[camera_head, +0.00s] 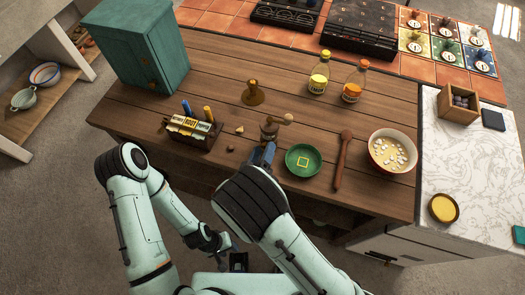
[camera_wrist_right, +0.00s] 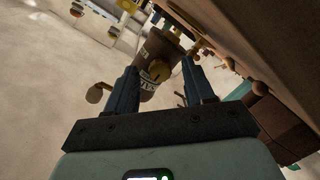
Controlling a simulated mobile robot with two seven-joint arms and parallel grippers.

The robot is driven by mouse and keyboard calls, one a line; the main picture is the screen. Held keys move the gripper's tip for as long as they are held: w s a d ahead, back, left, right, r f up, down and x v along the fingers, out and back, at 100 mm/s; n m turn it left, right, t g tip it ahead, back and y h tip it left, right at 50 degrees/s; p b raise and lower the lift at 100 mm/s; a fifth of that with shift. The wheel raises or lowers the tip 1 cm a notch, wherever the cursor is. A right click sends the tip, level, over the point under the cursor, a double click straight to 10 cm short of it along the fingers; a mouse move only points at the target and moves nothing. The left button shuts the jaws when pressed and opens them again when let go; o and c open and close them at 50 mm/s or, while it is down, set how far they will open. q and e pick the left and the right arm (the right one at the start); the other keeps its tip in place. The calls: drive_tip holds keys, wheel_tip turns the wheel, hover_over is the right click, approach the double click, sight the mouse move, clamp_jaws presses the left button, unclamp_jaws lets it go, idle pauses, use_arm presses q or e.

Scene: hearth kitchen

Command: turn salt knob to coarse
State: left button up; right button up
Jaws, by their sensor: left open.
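The salt grinder (camera_head: 269,130) stands near the front edge of the wooden counter, with a crank handle (camera_head: 287,118) pointing right. In the right wrist view it is a brown body (camera_wrist_right: 163,42) with a pale label reading SALT and a round brass knob (camera_wrist_right: 160,71). My right gripper (camera_wrist_right: 160,72) is open, its blue fingers on either side of the knob with visible gaps; contact cannot be told. In the head view the right gripper (camera_head: 263,152) is just in front of the grinder, partly hidden by its arm. My left gripper (camera_head: 238,261) hangs low, away from the counter.
A green dish (camera_head: 303,174), a wooden spoon (camera_head: 342,160) and a bowl (camera_head: 373,148) lie right of the grinder. A packet box (camera_head: 171,132) stands left, a brass bell-shaped item (camera_head: 253,96) behind. Bottles (camera_head: 319,82) stand farther back.

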drive_tip(key=shift+s, duration=0.1)
use_arm(q)
drive_tip(key=shift+s+f+b, duration=0.25)
drive_tip(key=shift+f+b, duration=0.2)
drive_tip(key=shift+f, duration=0.05)
drive_tip(key=shift+s+f+b, duration=0.25)
drive_tip(key=shift+f+b, duration=0.15)
drive_tip(key=shift+f, duration=0.1)
use_arm(e)
drive_tip(key=v, duration=1.3)
drive_tip(key=shift+s, duration=0.1)
